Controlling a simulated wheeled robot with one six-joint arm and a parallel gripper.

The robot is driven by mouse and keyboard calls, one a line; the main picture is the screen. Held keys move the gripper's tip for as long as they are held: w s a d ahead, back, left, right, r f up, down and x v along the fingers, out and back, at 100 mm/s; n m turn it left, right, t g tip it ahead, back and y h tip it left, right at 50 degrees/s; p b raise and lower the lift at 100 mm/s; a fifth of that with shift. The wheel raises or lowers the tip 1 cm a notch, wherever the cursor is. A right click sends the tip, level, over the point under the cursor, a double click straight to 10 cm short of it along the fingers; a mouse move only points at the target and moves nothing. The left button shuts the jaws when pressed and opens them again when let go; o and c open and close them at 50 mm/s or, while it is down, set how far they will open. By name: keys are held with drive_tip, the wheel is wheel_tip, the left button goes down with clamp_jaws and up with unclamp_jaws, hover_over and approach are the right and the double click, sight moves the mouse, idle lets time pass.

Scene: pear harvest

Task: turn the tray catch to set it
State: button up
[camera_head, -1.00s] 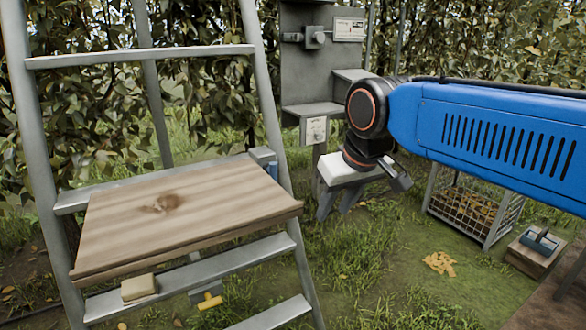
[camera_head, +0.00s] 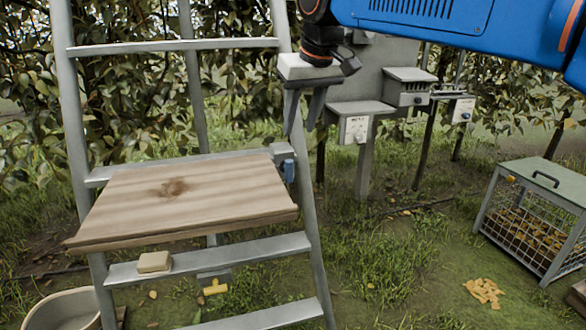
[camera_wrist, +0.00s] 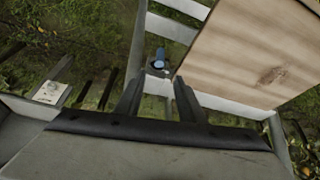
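A wooden tray board (camera_head: 185,205) lies on the rungs of a grey ladder. A small blue catch knob (camera_head: 288,171) sits on a grey mount at the board's right back corner, by the ladder's right rail. In the wrist view the blue knob (camera_wrist: 159,56) stands beyond the gap between my fingers, left of the tray board (camera_wrist: 250,50). My gripper (camera_head: 303,122) is open and empty, above the knob in the head view and apart from it. Its two dark fingers show in the wrist view (camera_wrist: 158,92). The way the knob is turned is too small to tell.
A tan block (camera_head: 154,262) and a yellow handle (camera_head: 215,287) are at a lower rung. Grey posts with a labelled box (camera_head: 355,130) stand behind my gripper. A wire crate (camera_head: 530,225) stands on the grass at right. A round bin (camera_head: 65,310) is at lower left.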

sight(291, 160)
drive_tip(key=x, duration=1.6)
clamp_jaws()
